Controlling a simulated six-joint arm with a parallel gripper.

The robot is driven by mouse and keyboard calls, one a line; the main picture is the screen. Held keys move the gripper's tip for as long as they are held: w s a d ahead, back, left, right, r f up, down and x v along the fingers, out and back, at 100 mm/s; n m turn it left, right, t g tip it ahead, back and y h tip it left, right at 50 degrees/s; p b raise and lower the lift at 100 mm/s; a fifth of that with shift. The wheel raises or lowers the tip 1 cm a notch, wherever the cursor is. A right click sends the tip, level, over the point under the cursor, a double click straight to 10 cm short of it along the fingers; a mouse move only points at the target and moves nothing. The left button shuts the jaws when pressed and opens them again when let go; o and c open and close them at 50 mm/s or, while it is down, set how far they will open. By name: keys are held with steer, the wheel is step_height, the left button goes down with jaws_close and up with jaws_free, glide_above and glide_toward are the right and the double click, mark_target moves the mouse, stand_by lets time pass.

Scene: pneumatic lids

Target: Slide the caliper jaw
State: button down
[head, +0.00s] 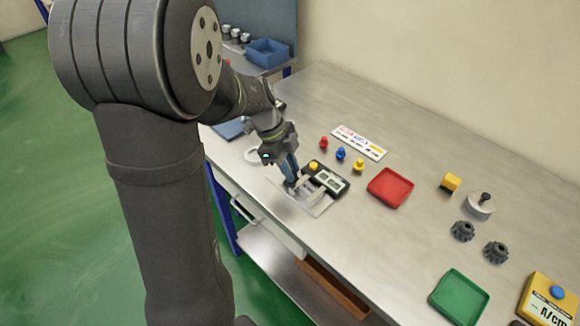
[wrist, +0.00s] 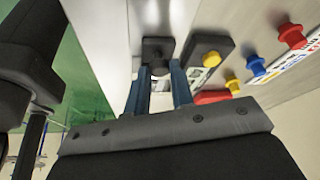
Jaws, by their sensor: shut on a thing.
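The caliper (head: 328,181) is a dark device with pale display windows, lying on a light plate (head: 318,208) near the front edge of the table. My gripper (head: 291,184) reaches down at its left end. In the wrist view, the blue fingers of my gripper (wrist: 161,88) are shut on the caliper jaw (wrist: 157,48), a dark block with a rounded knob. The arm and fingers hide part of the jaw and the caliper's left side.
A yellow knob (head: 314,166) stands on the caliper's dark base, close to my fingers. Blue (head: 341,153), red (head: 324,142) and yellow (head: 359,165) pegs stand behind, before a label strip (head: 359,143). A red tray (head: 390,187) lies to the right, with bare tabletop around it.

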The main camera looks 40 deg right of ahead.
steer(key=shift+w, duration=1.5)
steer(key=c, duration=1.3)
jaws_free()
steer(key=shift+w, duration=0.1)
steer(key=v, duration=1.7)
steer(key=shift+w+r, duration=0.1)
steer(key=shift+r, duration=0.1)
